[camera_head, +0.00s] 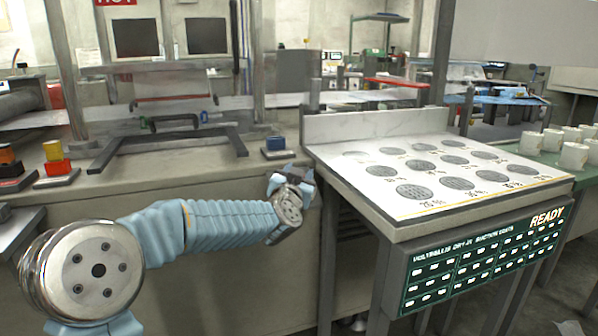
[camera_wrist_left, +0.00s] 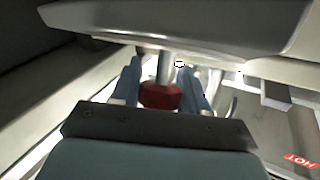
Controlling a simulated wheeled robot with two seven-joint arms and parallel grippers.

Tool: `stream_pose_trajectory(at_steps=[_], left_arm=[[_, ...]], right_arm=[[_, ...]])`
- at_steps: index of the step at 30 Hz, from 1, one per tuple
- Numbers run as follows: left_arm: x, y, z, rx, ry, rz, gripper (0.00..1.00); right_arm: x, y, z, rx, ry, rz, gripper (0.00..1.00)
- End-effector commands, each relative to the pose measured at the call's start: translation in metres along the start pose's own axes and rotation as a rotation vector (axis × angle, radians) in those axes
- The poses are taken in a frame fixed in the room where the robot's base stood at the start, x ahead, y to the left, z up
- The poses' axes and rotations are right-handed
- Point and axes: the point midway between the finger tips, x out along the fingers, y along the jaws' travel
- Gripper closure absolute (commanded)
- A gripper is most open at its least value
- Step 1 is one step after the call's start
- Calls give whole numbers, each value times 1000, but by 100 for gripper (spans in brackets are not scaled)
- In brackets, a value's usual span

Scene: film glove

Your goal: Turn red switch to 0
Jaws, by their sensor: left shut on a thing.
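The red switch (camera_wrist_left: 160,95) shows in the left wrist view as a faceted red knob with a pale grey shaft behind it. My left gripper (camera_wrist_left: 160,85) has a blue-grey finger on each side of the knob and is shut on it. In the head view, my left gripper (camera_head: 293,182) is at the front of the bench, just left of the sloped white panel; the red switch is hidden there. I cannot see any 0 mark or the switch's angle. My right gripper is in neither view.
A blue-topped block (camera_head: 276,147) stands on the bench just behind the gripper. The white panel with grey discs (camera_head: 420,180) is close on the right, above a READY display (camera_head: 480,262). Red and yellow blocks (camera_head: 55,160) stand at the left.

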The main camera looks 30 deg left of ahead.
Motion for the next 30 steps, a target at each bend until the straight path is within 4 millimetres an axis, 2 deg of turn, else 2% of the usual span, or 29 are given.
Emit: stream_pose_trajectory(at_steps=[15,30], left_arm=[[0,-3,0,-122,0,-283,86],[-1,-6,0,-147,1,-341,86]], right_arm=[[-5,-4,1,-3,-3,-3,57],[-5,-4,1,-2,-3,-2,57]])
